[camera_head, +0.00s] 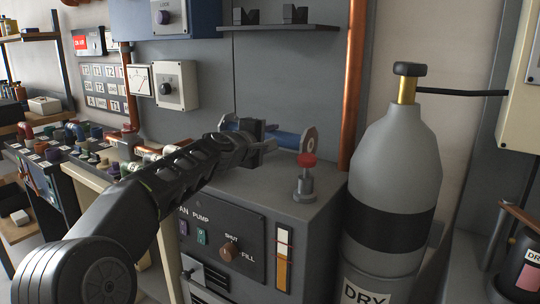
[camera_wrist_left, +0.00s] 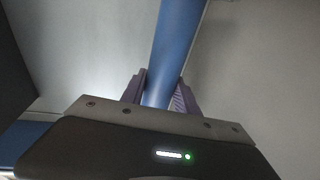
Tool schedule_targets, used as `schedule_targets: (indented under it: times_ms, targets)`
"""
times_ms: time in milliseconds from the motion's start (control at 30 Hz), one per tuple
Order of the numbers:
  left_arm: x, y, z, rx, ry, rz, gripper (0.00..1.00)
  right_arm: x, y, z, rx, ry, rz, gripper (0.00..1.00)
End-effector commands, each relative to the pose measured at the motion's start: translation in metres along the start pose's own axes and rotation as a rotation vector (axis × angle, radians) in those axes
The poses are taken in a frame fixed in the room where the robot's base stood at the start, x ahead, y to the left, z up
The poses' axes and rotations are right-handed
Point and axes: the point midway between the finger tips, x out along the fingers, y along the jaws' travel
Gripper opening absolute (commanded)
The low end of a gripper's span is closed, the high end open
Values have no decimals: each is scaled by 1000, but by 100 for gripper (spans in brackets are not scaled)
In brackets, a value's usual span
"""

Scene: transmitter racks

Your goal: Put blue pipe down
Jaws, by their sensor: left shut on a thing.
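The blue pipe (camera_head: 286,138) is in the head view, lying about level above the top of the grey cabinet (camera_head: 260,178). A pale round flange with a dark centre shows at its right end. My left gripper (camera_head: 262,138) is shut on the blue pipe. In the left wrist view the pipe (camera_wrist_left: 178,50) runs up from between the two fingers (camera_wrist_left: 160,92). I cannot tell whether the pipe touches the cabinet top. My right gripper is not in view.
A red-capped valve (camera_head: 306,178) stands on the cabinet just in front of the pipe's right end. A copper pipe (camera_head: 353,80) rises behind it. A large grey gas cylinder (camera_head: 398,160) stands at the right. A crowded bench (camera_head: 90,170) lies at the left.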

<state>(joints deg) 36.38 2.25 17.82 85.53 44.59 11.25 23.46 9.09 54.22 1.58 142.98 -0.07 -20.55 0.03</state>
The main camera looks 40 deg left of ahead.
Motion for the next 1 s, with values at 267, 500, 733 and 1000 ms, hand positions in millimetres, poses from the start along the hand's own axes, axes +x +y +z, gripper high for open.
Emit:
schedule_targets:
  times_ms: [267, 500, 733, 1000]
  targets:
    - [3, -20, 0, 0, 2, 3, 0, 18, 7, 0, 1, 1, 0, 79]
    - [5, -35, 1, 2, 1, 5, 0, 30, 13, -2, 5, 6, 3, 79]
    - [5, -34, 1, 2, 1, 5, 0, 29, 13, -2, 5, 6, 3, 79]
    - [6, -40, 1, 0, 0, 0, 46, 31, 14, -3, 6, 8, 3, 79]
